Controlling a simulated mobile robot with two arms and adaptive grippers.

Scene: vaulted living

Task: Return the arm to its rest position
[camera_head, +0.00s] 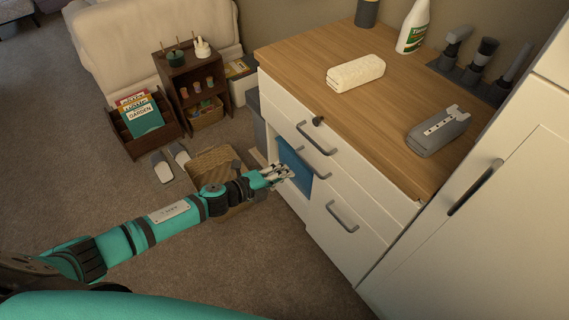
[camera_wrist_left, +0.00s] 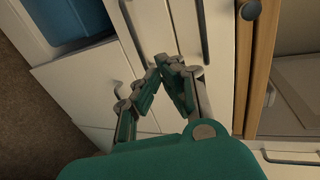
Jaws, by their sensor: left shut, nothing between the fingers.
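My left arm (camera_head: 165,215) is teal and reaches in from the left in the head view. Its gripper (camera_head: 285,172) is in front of the white cabinet (camera_head: 285,110), near its drawer handles and a blue bin (camera_head: 295,163) in an open bay. In the left wrist view the gripper (camera_wrist_left: 172,66) has its fingertips together with nothing held, in front of the white cabinet fronts. The blue bin shows at the upper left there (camera_wrist_left: 65,18). I cannot tell whether the fingers touch the cabinet. My right gripper is not in view.
On the wooden top (camera_head: 345,110) are a rolled towel (camera_head: 356,72), a grey device (camera_head: 438,130) and a spray bottle (camera_head: 413,27). A wicker basket (camera_head: 213,160) stands on the floor behind my arm. Slippers (camera_head: 162,167) and a magazine rack (camera_head: 140,125) are farther left. Carpet is free at left.

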